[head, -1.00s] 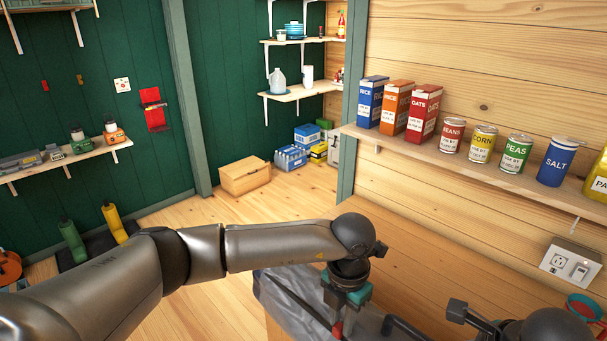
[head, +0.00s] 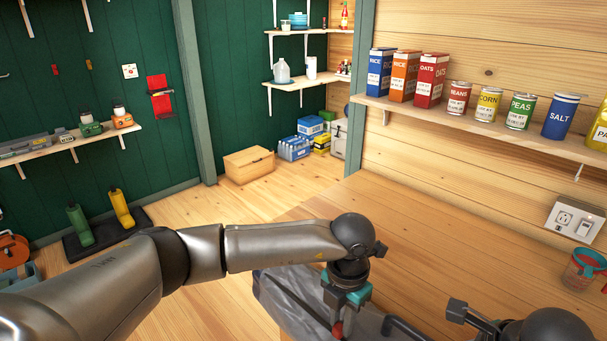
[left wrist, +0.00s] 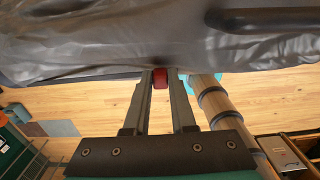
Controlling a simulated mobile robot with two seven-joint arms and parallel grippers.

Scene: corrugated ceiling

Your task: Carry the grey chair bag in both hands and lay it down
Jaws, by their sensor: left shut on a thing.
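The grey chair bag (head: 285,301) shows at the bottom of the head view, partly hidden by my left arm and cut off by the frame edge. Its wrinkled grey cloth (left wrist: 90,40) fills the top of the left wrist view. My left gripper (head: 343,318) is over the bag. In the left wrist view its fingers (left wrist: 160,82) are shut on the bag, with a small red part between the tips. My right wrist shows at the bottom right of the head view; its fingers are out of frame.
A bare wooden top (head: 420,225) lies beyond the bag, against the plank wall. A shelf (head: 440,116) with boxes and cans runs above it. A measuring cup (head: 585,268) stands at the right edge.

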